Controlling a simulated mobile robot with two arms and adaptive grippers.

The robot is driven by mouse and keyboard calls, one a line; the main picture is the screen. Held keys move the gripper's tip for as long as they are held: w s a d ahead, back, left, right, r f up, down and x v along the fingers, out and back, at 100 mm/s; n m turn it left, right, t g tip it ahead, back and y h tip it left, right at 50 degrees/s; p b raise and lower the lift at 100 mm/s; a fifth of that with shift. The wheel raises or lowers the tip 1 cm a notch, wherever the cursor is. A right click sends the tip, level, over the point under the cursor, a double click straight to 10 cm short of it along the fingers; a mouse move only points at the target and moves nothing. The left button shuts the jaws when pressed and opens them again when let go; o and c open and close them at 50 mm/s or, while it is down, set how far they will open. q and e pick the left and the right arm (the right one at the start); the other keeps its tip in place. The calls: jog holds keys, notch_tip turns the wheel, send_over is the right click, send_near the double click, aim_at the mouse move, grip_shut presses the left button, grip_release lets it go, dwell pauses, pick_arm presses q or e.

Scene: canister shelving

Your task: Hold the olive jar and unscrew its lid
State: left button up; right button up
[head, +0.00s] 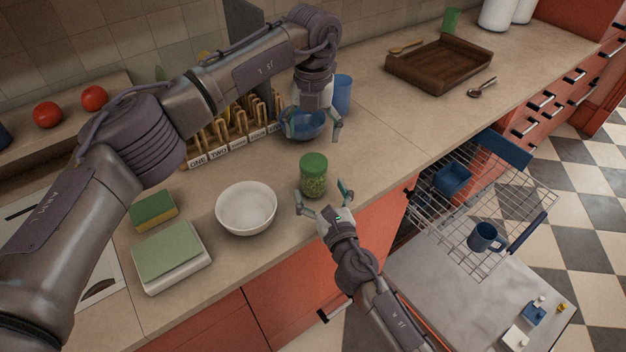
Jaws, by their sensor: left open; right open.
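The olive jar (313,184) is a small glass jar with green contents and a green lid (314,162). It stands upright on the counter near the front edge, right of a white bowl. My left gripper (317,138) is open above and just behind the jar, fingers pointing down, apart from the lid. My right gripper (323,196) is open at the counter's front edge, with its fingers spread toward the jar's lower part. I cannot tell whether its fingers touch the jar.
A white bowl (246,209), a sponge (153,211) and a scale (171,257) are to the left. A blue bowl (300,124) and a blue cup (342,94) stand behind. A wooden tray (439,64) is at the back right. An open dishwasher rack (500,205) is below right.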

aim_at(318, 186)
pick_arm(q)
jog(key=shift+s+d+r, duration=0.1)
jog(key=shift+s+d, duration=0.05)
jog(key=shift+s, duration=0.05)
pick_arm(e)
jog(key=x, duration=0.3)
jog(key=shift+w+r, duration=0.15)
pick_arm(q)
jog(key=shift+w, duration=0.1)
pick_arm(e)
jog(key=shift+w+a, duration=0.25)
jog(key=shift+w, duration=0.25)
